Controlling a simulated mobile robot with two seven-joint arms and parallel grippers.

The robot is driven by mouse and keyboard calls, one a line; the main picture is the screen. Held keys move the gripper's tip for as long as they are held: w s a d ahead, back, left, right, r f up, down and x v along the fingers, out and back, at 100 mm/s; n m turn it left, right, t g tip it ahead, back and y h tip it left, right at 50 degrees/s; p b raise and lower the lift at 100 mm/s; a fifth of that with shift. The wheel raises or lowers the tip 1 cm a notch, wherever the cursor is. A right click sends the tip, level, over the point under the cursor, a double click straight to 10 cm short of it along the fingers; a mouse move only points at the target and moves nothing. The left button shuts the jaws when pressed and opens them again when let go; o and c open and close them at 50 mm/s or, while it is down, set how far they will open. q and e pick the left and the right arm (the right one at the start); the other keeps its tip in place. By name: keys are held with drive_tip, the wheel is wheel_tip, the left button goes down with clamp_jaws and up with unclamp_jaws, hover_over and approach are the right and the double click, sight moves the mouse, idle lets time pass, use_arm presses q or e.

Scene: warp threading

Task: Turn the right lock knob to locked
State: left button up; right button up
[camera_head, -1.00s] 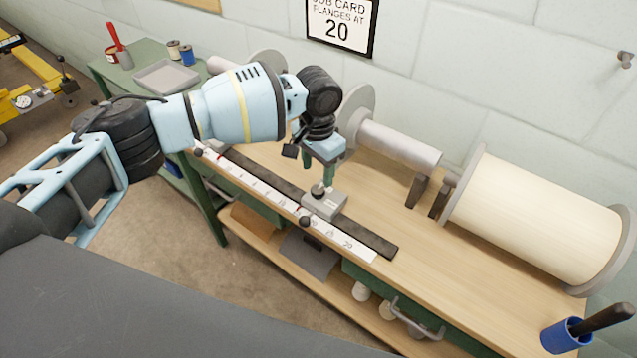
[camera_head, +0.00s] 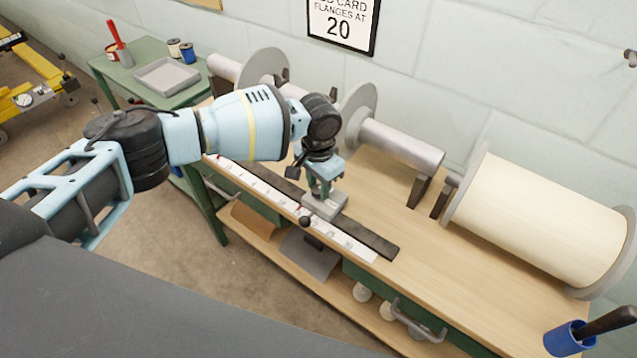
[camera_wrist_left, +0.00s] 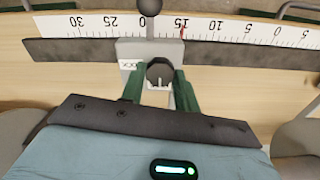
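The lock knob (camera_wrist_left: 160,72) is a dark round knob with a pale mark on its near side. It sits on a grey sliding block (camera_head: 337,206) on the dark rail; part of a label reading "OCK" shows to its left in the wrist view. My left gripper (camera_head: 321,190) points down over the block. In the wrist view its green fingers (camera_wrist_left: 160,84) stand apart on both sides of the knob; whether they touch it is hard to tell. My right gripper is in no view.
The white ruler (camera_head: 345,243) and dark rail (camera_head: 375,240) run along the bench's front edge. A black ball handle (camera_head: 305,221) sticks out before the block. Behind are a grey shaft with flanges and a cream roll (camera_head: 540,215). A blue cup (camera_head: 568,338) stands front right.

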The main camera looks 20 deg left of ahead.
use_arm(q)
drive_tip(key=shift+c, duration=1.4)
drive_tip(key=m, duration=0.3)
drive_tip(key=shift+m, duration=0.4)
drive_tip(key=m, duration=0.4)
drive_tip(key=shift+m+p, duration=0.3)
drive_tip(key=m, duration=0.3)
drive_tip(key=shift+m, duration=0.3)
drive_tip(key=m, duration=0.4)
drive_tip(key=shift+m, duration=1)
